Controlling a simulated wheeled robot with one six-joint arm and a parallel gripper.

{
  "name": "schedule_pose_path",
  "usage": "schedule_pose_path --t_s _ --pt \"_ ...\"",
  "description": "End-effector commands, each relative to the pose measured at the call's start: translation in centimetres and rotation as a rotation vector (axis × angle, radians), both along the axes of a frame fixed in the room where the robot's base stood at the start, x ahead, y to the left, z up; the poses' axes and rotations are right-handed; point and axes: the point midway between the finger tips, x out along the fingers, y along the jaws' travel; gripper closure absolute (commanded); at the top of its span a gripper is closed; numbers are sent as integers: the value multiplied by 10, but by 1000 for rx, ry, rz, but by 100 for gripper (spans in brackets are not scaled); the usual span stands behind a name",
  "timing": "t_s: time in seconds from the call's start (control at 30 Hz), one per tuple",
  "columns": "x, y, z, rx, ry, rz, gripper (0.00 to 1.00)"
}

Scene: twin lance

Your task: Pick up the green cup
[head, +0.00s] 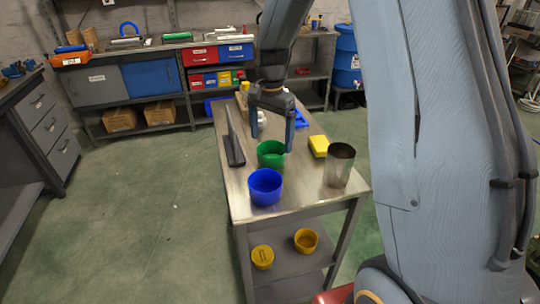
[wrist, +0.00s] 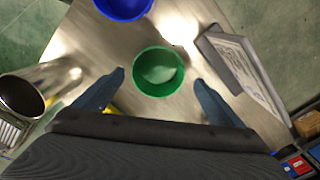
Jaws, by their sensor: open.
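The green cup (head: 270,153) stands upright on the metal table (head: 300,199), behind the blue cup (head: 265,187) in the head view. In the wrist view the green cup (wrist: 158,71) is seen from above, open end up and seemingly empty. My gripper (head: 272,143) is open above the table near the green cup. In the wrist view its two fingertips (wrist: 158,78) lie apart to the left and right of the cup. I cannot tell how far above the cup they are. Nothing is between the fingers that I can see held.
The blue cup (wrist: 124,8) stands near the green one. A metal tumbler (head: 339,166) and a yellow block (head: 318,146) are on the right. A dark upright panel (head: 233,145) stands on the left. Yellow containers (head: 262,257) sit on the lower shelf.

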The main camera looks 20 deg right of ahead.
Motion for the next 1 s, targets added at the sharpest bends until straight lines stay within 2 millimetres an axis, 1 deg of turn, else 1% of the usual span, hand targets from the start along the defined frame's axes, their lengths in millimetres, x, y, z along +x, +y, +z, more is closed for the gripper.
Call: schedule_pose_path --t_s 0.17,0.4,0.53,0.73,0.77,1.0 --pt "-3 -2 -17 0 4 -4 10" --pt "-3 0 -48 0 2 -2 10" --pt "-3 1 -54 0 0 -1 10" --pt "-3 1 -55 0 0 1 10" --pt "-3 1 -55 0 0 1 13" --pt "-3 2 -55 0 0 1 53"
